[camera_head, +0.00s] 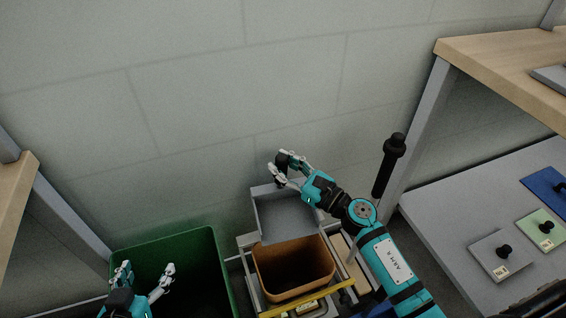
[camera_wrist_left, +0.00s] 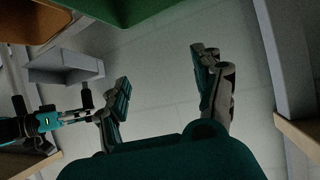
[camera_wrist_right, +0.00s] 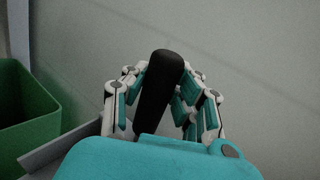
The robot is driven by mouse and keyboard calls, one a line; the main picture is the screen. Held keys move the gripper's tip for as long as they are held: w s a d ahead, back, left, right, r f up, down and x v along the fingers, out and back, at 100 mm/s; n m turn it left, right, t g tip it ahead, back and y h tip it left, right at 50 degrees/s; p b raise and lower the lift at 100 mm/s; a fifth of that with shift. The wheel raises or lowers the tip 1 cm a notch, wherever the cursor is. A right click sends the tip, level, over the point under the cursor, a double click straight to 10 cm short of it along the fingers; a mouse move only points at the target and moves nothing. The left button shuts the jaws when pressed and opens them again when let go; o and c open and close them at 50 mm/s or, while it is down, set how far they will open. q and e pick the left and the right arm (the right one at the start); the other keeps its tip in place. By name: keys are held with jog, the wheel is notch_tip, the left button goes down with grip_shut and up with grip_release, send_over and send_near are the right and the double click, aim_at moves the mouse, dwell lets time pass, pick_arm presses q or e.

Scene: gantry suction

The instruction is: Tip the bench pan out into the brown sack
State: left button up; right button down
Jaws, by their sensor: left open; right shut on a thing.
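The grey pan (camera_head: 282,214) is at the back edge of the brown sack (camera_head: 292,268) in the head view, tilted with its inside facing me. I see nothing lying in it. My right gripper (camera_head: 287,168) is shut on the pan's black handle, which shows upright between the fingers in the right wrist view (camera_wrist_right: 160,95). The sack stands open-topped; its visible inside looks bare, but its bottom is not clear. My left gripper (camera_head: 147,277) is open and empty by the green bin, left of the sack. The pan also shows in the left wrist view (camera_wrist_left: 66,72).
The green bin (camera_head: 218,262) stands left of the sack. A metal frame with a yellow bar (camera_head: 335,297) surrounds the sack. On the right, a grey bench (camera_head: 440,215) carries knobbed plates (camera_head: 500,255) under a wooden shelf (camera_head: 490,50). The wall is close behind.

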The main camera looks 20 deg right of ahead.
jog(key=shift+w+r+p, duration=0.15)
jog(key=shift+w+p, duration=0.2)
jog(key=shift+p, duration=0.25)
jog(key=shift+w+m+g+p, duration=0.3)
jog(key=shift+p, duration=0.45)
jog(key=w+p, duration=0.1)
jog(key=p, duration=0.2)
jog(key=shift+w+m+g+h, duration=0.25)
jog(key=shift+m+g+h, duration=0.05)
jog(key=shift+h, duration=0.1)
pick_arm(q)
jog(key=s+a+f+g+y, duration=0.2)
jog(key=s+a+f+g, duration=0.2)
jog(key=s+f+g, duration=0.4)
jog(key=shift+s+a+f+g, duration=0.15)
jog(key=shift+s+f+g, duration=0.45)
jog(key=shift+s, duration=1.35)
pick_arm(e)
jog(key=shift+w+f, duration=0.15)
jog(key=shift+f, duration=0.1)
pick_arm(q)
jog(key=shift+f, duration=0.1)
